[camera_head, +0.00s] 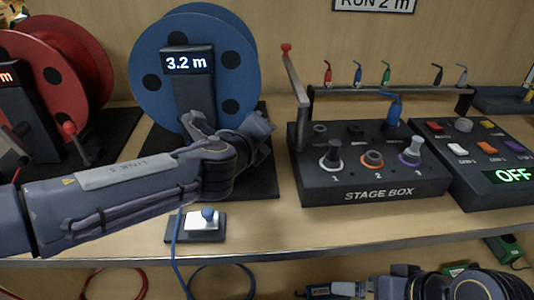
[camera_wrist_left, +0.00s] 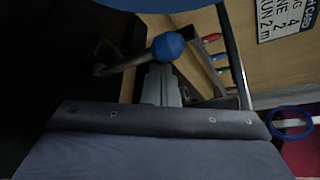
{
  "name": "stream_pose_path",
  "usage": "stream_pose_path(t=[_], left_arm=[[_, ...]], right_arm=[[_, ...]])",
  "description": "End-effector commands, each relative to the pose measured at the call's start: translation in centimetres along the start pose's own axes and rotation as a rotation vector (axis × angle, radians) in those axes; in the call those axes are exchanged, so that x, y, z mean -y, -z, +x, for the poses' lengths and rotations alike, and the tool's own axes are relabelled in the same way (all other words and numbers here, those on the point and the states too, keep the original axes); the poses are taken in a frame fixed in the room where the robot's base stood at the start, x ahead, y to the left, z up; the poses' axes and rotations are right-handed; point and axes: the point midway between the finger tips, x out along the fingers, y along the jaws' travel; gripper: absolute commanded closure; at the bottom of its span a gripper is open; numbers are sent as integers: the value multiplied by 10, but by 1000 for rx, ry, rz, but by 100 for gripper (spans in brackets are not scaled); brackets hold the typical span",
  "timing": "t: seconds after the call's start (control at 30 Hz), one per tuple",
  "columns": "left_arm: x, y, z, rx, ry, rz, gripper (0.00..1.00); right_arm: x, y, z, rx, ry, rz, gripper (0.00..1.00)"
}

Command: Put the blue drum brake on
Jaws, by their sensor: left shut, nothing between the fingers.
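The blue drum (camera_head: 236,60) stands upright at the back, with a display post (camera_head: 195,95) in front of it reading 3.2 m. Its brake lever, a grey rod with a blue ball knob (camera_wrist_left: 168,46), shows in the left wrist view. In the head view my left arm hides that lever. My left gripper (camera_wrist_left: 163,88) is shut and empty, with its fingers close beside the lever. I cannot tell whether they touch it. In the head view the left hand is in front of the drum's base, and its fingertips are hard to make out. Dark parts of my right arm show at bottom right; its fingers are not clear.
A red drum (camera_head: 75,50) with a red-knobbed lever (camera_head: 69,128) stands at left. The stage box (camera_head: 370,192) and a button panel reading OFF (camera_head: 462,165) stand at right.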

Motion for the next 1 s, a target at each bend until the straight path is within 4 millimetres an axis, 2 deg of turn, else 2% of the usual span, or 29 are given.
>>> stream_pose_path(t=[0.03, 0.3, 1.0], left_arm=[[-6, 1, 1, 3, 12, -21, 100], [-5, -5, -3, 0, 48, -87, 100], [-1, -9, -7, 2, 52, -98, 100]], right_arm=[[-5, -6, 11, 0, 0, 0, 0], [-11, -12, 24, 0, 0, 0, 0], [-10, -11, 23, 0, 0, 0, 0]])
